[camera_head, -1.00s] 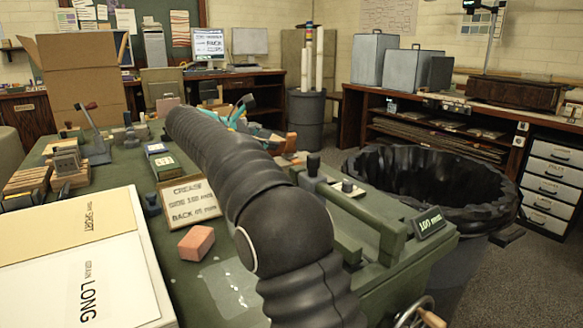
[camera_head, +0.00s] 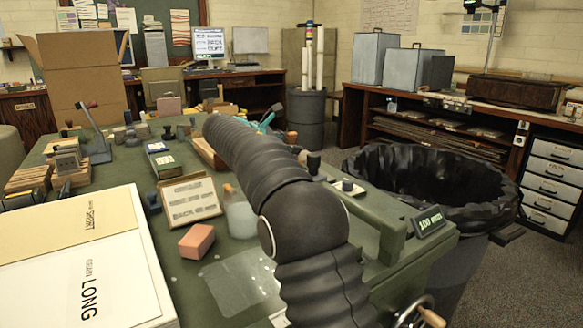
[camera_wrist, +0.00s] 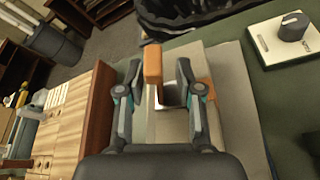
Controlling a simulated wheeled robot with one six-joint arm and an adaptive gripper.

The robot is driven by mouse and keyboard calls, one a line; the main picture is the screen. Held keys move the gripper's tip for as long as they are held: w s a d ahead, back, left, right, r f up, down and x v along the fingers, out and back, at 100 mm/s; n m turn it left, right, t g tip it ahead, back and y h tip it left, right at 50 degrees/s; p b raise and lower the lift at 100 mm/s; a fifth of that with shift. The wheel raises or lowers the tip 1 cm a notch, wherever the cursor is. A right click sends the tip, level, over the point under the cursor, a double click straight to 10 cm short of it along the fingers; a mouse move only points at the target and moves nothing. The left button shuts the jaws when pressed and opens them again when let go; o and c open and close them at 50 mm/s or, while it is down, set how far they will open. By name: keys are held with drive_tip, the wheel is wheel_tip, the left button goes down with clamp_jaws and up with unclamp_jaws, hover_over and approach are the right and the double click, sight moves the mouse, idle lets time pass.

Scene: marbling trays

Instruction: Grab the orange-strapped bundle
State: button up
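In the wrist view my gripper (camera_wrist: 156,72) is open, with its two dark fingers apart. A thing with an upright orange-brown end (camera_wrist: 153,62) and a pale, metallic-looking lower part shows between the fingers, with gaps on both sides. Beneath lies a flat beige-grey pile or slab (camera_wrist: 228,95), with an orange patch (camera_wrist: 207,87) by the right finger. This may be the orange-strapped bundle; the fingers hide part of it and I cannot tell whether the orange parts join. In the head view my arm hides most of this spot; teal of my gripper (camera_head: 266,119) shows beyond it.
A wooden block or rack (camera_wrist: 70,120) stands left of my gripper in the wrist view. A white dial box (camera_wrist: 283,40) lies at the right. In the head view a black-lined bin (camera_head: 430,180) stands beyond the green bench, and a bottle (camera_head: 238,215) stands left of my arm.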

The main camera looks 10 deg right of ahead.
clamp_jaws()
drive_tip(key=shift+r, duration=0.15)
